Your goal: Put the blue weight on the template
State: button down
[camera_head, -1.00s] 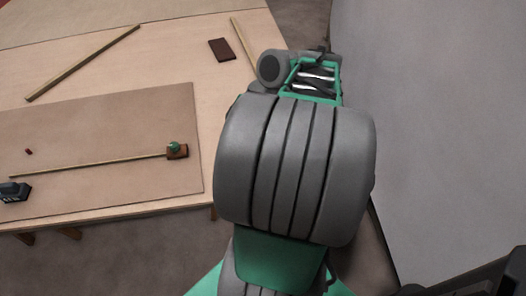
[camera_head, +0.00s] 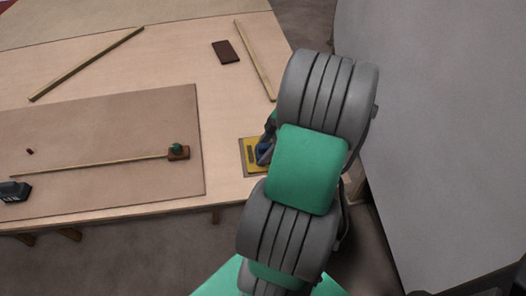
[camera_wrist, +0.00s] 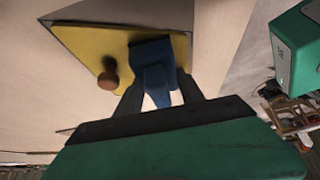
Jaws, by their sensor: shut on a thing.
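The template is a flat yellow plate (camera_head: 248,160) near the table's right edge, partly hidden by my arm. It fills the upper middle of the wrist view (camera_wrist: 95,46) and carries a round brown knob (camera_wrist: 108,80). The blue weight (camera_wrist: 153,68) is between the fingers of my gripper (camera_wrist: 160,92), which is shut on it. In the wrist view the weight overlaps the template; I cannot tell whether it touches it. In the head view a bit of the blue weight (camera_head: 263,153) shows beside my arm, over the template.
Wooden strips (camera_head: 255,60) and a dark brown block (camera_head: 226,51) lie farther back. A large grey surface (camera_head: 440,120) stands at right.

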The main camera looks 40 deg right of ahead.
jog(key=shift+r, duration=0.1)
jog(key=c, duration=0.7)
grip_release()
jog(key=p+v, duration=0.3)
jog(key=v, duration=0.9)
jog(key=w+a+r+m+g+h, duration=0.1)
jog(key=w+a+m, duration=0.1)
jog(key=w+a, duration=0.35)
jog(key=w+a+m+h, duration=0.1)
jog(key=w+a+m, duration=0.1)
jog(key=a, duration=0.7)
jog(key=s+a+m+h, duration=0.1)
jog(key=a+m, duration=0.1)
jog(key=a, duration=0.3)
jog(key=s+a+f+m+h, duration=0.1)
jog(key=s+a+m, duration=0.1)
jog(key=a, duration=0.3)
jog(key=s+a+f+m+h, duration=0.1)
jog(key=s+a+m, duration=0.1)
jog(key=a+m, duration=0.1)
jog(key=shift+s+a, duration=0.2)
jog(key=shift+a, duration=0.7)
